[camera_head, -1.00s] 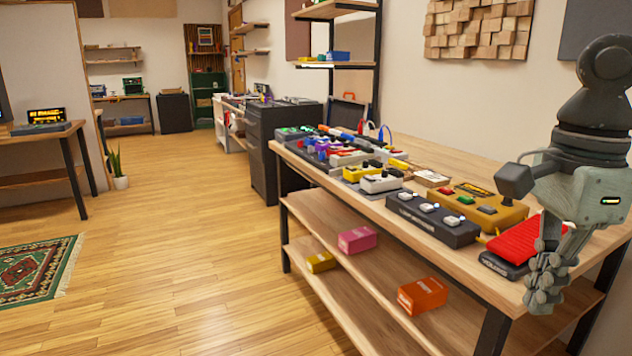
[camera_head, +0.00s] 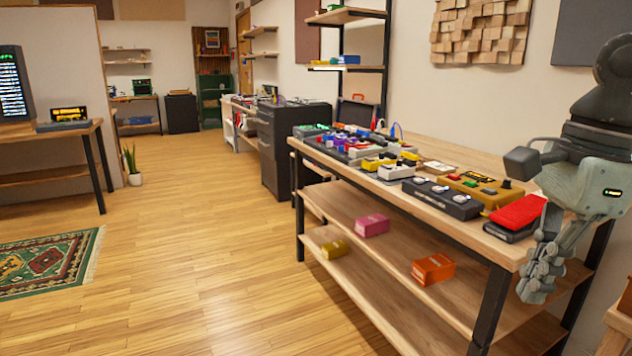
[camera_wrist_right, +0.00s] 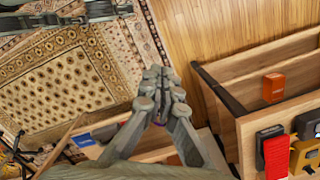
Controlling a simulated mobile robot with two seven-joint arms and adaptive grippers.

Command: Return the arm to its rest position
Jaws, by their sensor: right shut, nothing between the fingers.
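My right gripper (camera_head: 537,280) is at the right of the head view, pointing down, in front of the near end of the wooden pedal table (camera_head: 502,252). Its fingers are together with nothing between them. In the right wrist view the fingertips (camera_wrist_right: 159,92) also meet, with a patterned rug and wood floor beyond. The gripper is apart from the red pedal (camera_head: 519,212), which lies on the table's near corner to its left. My left gripper is not in view.
Several pedals stand on the table, including a dark one (camera_head: 441,198) and a mustard one (camera_head: 477,188). An orange box (camera_head: 433,269) and a pink box (camera_head: 372,225) sit on the lower shelf. A wooden edge (camera_head: 618,325) shows at bottom right.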

